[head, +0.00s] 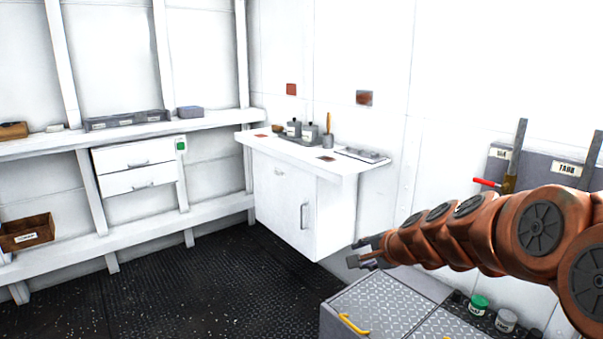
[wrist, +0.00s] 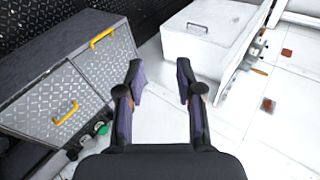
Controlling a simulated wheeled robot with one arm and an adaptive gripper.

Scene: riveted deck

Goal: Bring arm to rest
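My gripper (head: 366,252) is at the end of my copper-coloured arm, which reaches in from the right in the head view. In the wrist view my gripper (wrist: 160,85) has its two fingers spread apart, with nothing between them. In the head view it hangs above and behind the far edge of a grey tread-plate chest (head: 385,300). The white cabinet (head: 292,205) is further off, to the left of it. No object is held.
The chest has yellow handles (head: 353,324). Jars (head: 479,303) stand beside it. Canisters (head: 310,132) and a cup stand on the cabinet's top. A wall rack (head: 560,170) with a red-handled tool is near my arm. Dark floor (head: 230,290) is clear at left centre.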

